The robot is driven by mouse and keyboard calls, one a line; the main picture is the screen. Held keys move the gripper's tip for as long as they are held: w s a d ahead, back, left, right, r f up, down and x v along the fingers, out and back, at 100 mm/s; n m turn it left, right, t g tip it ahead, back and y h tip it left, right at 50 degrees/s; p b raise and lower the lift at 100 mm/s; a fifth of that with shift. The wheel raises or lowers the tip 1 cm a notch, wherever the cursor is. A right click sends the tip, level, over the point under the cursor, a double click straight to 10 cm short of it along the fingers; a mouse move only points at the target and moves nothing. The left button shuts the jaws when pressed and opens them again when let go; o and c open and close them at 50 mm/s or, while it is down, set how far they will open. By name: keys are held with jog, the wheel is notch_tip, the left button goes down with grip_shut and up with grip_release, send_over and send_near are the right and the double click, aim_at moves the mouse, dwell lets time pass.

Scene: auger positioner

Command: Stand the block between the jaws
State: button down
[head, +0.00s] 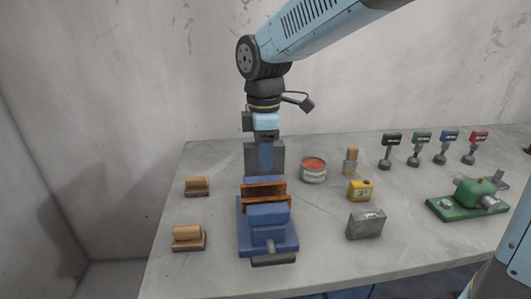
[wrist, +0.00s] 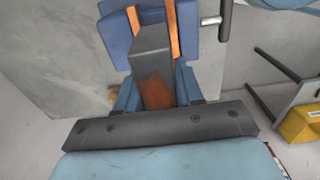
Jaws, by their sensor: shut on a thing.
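A grey block (head: 250,160) with a rusty patch is held in my gripper (head: 265,168). In the wrist view the block (wrist: 152,55) stretches away between my blue fingers (wrist: 158,100), which are shut on it. A blue vise (head: 268,235) with two orange jaw plates (head: 265,195) stands on the table, its jaws apart. The head view shows the block above the vise's jaws, toward its far side. In the wrist view the block's far end lines up between the orange plates (wrist: 173,32). The fingers hide part of the block, and its exact height over the jaws is unclear.
Two wooden pieces (head: 197,186) lie left of the vise. To its right stand a can (head: 313,170), a yellow box (head: 360,191) and another grey block (head: 365,225). Coloured-top posts (head: 420,148) and a green device (head: 470,198) are farther right. A wall closes the back.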

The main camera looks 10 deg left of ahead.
jog(key=shift+w+a, duration=0.1)
jog(key=shift+w, duration=0.1)
dwell(0.6)
jog(key=shift+w+f, duration=0.1)
jog(key=shift+f, duration=2.25)
jog(key=shift+d+f, duration=0.2)
jog(key=shift+f, duration=1.3)
jog(key=c, duration=0.6)
grip_release()
jog(key=shift+f, duration=0.1)
jog(key=shift+c, duration=0.2)
notch_tip(320, 180, up, 14)
jog(key=shift+f, duration=0.1)
